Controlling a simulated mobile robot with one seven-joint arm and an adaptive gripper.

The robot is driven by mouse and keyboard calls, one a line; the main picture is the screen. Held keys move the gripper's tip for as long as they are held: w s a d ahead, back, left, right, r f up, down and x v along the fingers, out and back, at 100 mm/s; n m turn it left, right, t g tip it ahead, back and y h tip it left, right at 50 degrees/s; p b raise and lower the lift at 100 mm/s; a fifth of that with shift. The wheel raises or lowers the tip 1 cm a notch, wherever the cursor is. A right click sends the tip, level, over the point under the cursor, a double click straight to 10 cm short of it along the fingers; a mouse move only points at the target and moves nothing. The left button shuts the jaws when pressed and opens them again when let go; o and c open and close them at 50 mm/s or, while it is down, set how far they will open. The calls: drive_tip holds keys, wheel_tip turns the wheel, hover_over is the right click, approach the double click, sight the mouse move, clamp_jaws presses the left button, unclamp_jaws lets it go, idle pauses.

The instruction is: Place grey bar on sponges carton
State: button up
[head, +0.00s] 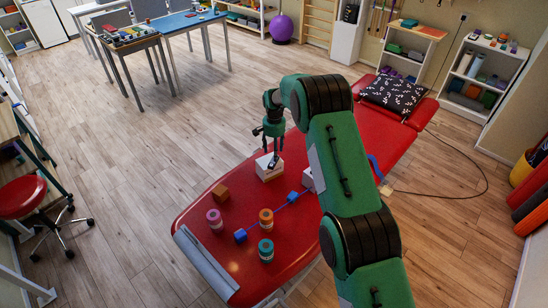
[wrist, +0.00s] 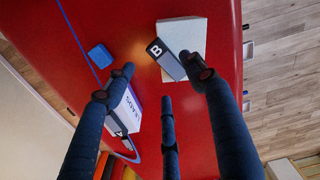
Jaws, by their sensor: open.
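The carton stands on the red couch in the head view (head: 265,173). A second white carton (wrist: 128,108) has print I cannot read surely and a dark piece marked "A" (wrist: 120,125) by it; my arm partly hides this carton in the head view (head: 308,179). My gripper (wrist: 168,82) is open above the bar and first carton, its fingers spread and empty. I cannot tell which carton is for sponges.
A patterned dark cushion (head: 393,95) lies at the far end.

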drive_tip(key=shift+r, duration=2.45)
drive_tip(key=s+d+r, duration=0.2)
drive_tip(key=s+r, duration=0.1)
drive_tip(key=r, duration=0.4)
drive_tip(key=s+d+r+n+t, duration=0.1)
drive_tip(key=s+d+r, duration=0.15)
drive_tip(key=r, duration=0.55)
drive_tip(key=s+d+r, duration=0.2)
drive_tip(key=s+r, duration=0.1)
drive_tip(key=r, duration=0.4)
drive_tip(key=s+d+r+n+t, duration=0.1)
drive_tip(key=s+d+r, duration=0.2)
drive_tip(key=s+r, duration=0.4)
drive_tip(key=s+d+r+t, duration=0.1)
drive_tip(key=s+d+r, duration=0.2)
drive_tip(key=s+r, duration=0.45)
drive_tip(key=s+d+r+n+t, duration=0.1)
drive_tip(key=s+d+r, duration=0.15)
drive_tip(key=s, duration=0.75)
drive_tip(key=s+d+r, duration=0.2)
drive_tip(key=s+r, duration=0.2)
drive_tip(key=s, duration=0.5)
drive_tip(key=s+d+f, duration=0.1)
drive_tip(key=s+f, duration=0.1)
drive_tip(key=s, duration=0.7)
drive_tip(key=s+d+f+n+t, duration=0.1)
drive_tip(key=s+f, duration=0.1)
drive_tip(key=s, duration=0.8)
drive_tip(key=shift+d+n+t, duration=0.3)
